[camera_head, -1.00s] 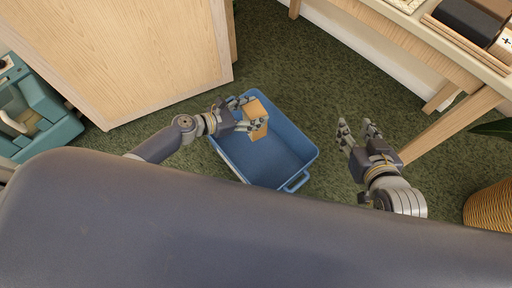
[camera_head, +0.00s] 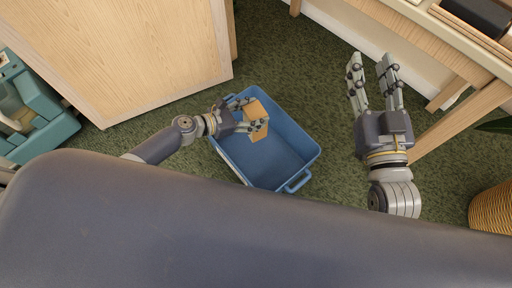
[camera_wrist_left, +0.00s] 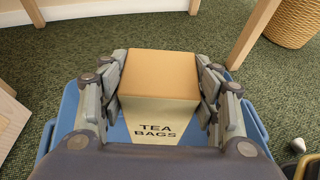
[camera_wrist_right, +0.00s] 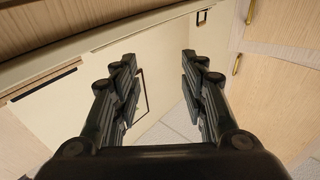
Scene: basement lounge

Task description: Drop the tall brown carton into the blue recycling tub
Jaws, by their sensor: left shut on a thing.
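The tall brown carton (camera_head: 257,122) is held by my left gripper (camera_head: 248,114) above the blue recycling tub (camera_head: 291,135). In the left wrist view the carton (camera_wrist_left: 160,74) sits between both fingers of my left gripper (camera_wrist_left: 159,88), with "TEA BAGS" printed on a pale face. The tub (camera_wrist_left: 66,112) shows below and around it there. My right gripper (camera_head: 373,76) is to the right of the tub, apart from it, with its fingers spread and empty. The right wrist view also shows this gripper (camera_wrist_right: 158,85) with nothing between its fingers.
A wooden cabinet (camera_head: 130,55) stands left of the tub. A wooden table (camera_head: 470,62) with dark items is at the upper right, near my right gripper. A wicker basket (camera_head: 492,207) stands at the right. Green carpet (camera_head: 290,60) is clear behind the tub.

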